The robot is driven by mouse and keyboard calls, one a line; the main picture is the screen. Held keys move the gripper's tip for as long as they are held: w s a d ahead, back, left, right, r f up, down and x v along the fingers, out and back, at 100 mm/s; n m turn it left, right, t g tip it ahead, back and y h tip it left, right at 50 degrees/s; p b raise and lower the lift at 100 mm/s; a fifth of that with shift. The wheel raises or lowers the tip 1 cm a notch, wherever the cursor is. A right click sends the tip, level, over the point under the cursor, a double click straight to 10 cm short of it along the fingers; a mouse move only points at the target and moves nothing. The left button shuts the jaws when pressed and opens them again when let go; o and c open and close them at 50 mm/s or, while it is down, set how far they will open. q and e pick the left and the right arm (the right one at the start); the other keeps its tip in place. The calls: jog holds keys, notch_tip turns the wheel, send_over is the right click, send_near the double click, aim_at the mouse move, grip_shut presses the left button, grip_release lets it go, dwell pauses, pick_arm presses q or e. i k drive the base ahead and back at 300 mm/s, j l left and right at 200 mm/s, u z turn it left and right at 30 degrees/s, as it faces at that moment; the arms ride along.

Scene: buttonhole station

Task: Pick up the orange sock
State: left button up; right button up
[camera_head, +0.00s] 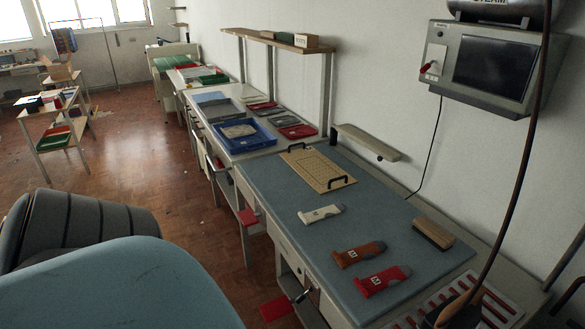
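The orange sock (357,254) lies flat on the blue-grey table top (265,185), with a small white label and a dark grey end at its right. A red sock (380,282) lies just in front of it, toward the near edge. A white sock (319,214) lies behind it. The three lie apart, roughly parallel. Neither of my grippers shows in this view, and nothing touches the orange sock.
A wooden board with black handles (320,169) lies farther back on the table. A brush (433,234) lies at right near the wall. An iron on a slotted rest (500,305) stands at the near right, with a cord rising above.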

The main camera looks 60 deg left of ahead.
aim_at(368, 251)
jog(key=l+u, duration=0.15)
jog(key=u, duration=0.3)
jog(key=l+u, duration=0.2)
jog(key=u, duration=0.25)
jog(key=l+u, duration=0.15)
jog(key=u, duration=0.35)
